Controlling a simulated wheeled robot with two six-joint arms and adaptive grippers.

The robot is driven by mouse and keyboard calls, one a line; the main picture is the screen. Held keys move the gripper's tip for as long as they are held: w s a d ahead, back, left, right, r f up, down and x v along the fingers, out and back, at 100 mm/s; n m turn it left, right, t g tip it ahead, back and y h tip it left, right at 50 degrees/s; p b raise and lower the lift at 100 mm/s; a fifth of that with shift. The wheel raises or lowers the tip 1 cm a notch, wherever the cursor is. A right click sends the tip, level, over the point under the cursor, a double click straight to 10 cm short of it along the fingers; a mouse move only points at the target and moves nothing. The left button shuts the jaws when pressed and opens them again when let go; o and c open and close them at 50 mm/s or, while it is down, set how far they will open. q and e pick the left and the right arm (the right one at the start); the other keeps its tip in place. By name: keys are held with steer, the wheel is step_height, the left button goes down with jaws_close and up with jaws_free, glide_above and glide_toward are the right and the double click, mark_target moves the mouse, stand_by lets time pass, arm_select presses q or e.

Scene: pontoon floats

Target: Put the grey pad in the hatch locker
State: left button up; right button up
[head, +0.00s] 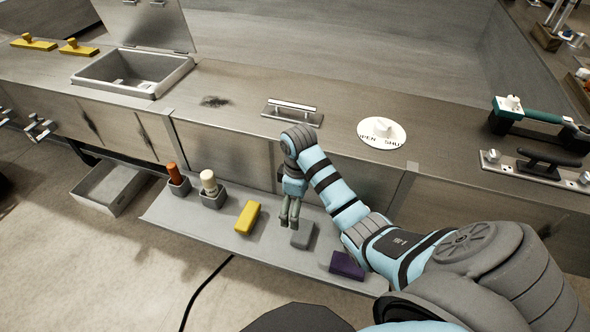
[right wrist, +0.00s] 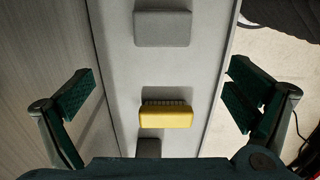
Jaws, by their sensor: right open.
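The grey pad (head: 302,235) lies on the low shelf between a yellow brush (head: 247,217) and a purple pad (head: 347,265). It also shows in the right wrist view (right wrist: 162,28), near the top edge. My right gripper (head: 289,222) points down just above and left of the grey pad. In the right wrist view its fingers are spread wide and empty, with the yellow brush (right wrist: 165,115) lower between them. The hatch locker (head: 95,83) is an open recessed box in the counter at the upper left, its lid (head: 158,22) raised. My left gripper is out of view.
An orange-handled tool (head: 175,174) and a cream-handled tool (head: 209,182) stand in grey cups left of the brush. A metal handle (head: 292,107) and a white dial (head: 382,131) sit on the counter. Two yellow cleats (head: 78,47) (head: 33,42) lie beyond the locker.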

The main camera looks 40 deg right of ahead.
glide_above(300, 229)
steer(key=s, duration=0.1)
step_height(300, 229, down, 6)
steer(key=shift+s+a+f+b, duration=0.1)
steer(key=shift+s+b, duration=0.05)
steer(key=shift+b, duration=0.25)
steer(key=f, duration=0.2)
steer(key=w+f+b, duration=0.1)
steer(key=f, duration=0.1)
steer(key=shift+w+f, duration=0.2)
steer(key=shift+f, duration=0.25)
steer(key=shift+s, duration=0.1)
steer(key=shift+s+r, duration=0.2)
steer(key=shift+r, duration=0.05)
steer(key=c, duration=0.5)
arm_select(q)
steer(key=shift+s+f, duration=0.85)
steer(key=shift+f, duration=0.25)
arm_select(e)
steer(key=c, duration=0.5)
